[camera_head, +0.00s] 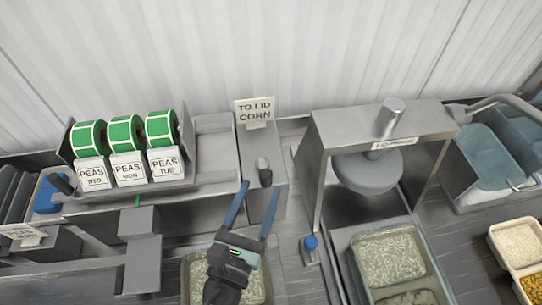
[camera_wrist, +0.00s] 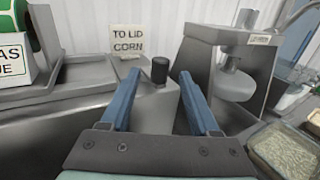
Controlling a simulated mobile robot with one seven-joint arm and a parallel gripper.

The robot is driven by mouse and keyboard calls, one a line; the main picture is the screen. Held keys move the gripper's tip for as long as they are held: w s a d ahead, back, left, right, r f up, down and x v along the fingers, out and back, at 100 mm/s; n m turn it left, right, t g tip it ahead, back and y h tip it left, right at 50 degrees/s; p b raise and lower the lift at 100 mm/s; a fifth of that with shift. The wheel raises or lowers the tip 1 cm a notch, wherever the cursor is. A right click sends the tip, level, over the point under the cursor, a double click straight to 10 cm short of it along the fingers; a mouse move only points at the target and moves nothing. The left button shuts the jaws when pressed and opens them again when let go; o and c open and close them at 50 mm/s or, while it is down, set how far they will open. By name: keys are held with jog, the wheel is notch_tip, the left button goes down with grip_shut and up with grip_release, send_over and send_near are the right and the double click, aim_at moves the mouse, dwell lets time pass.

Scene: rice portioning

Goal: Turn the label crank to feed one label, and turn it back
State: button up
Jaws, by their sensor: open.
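A dark upright knob (camera_head: 264,172), which looks like the crank handle, stands on a grey box (camera_head: 264,145) right of the label holder. It also shows in the wrist view (camera_wrist: 160,69). My gripper (camera_head: 259,188) is open, its two blue fingers pointing at the knob. In the wrist view the knob appears between the fingertips (camera_wrist: 160,76); I cannot tell whether they reach around it. Green label rolls (camera_head: 126,133) sit in the holder above cards reading PEAS WED, MON and TUE. A small green strip (camera_head: 137,201) shows at the holder's front.
A "TO LID CORN" sign (camera_head: 255,111) stands behind the knob. A metal press (camera_head: 385,125) stands to the right, with a filled tray (camera_head: 392,258) below it. Another filled tray (camera_head: 258,291) lies under my gripper. A blue block (camera_head: 47,196) is at far left.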

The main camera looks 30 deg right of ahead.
jog(key=p+x, duration=0.1)
jog(key=x, duration=0.7)
jog(key=shift+d, duration=0.1)
grip_shut()
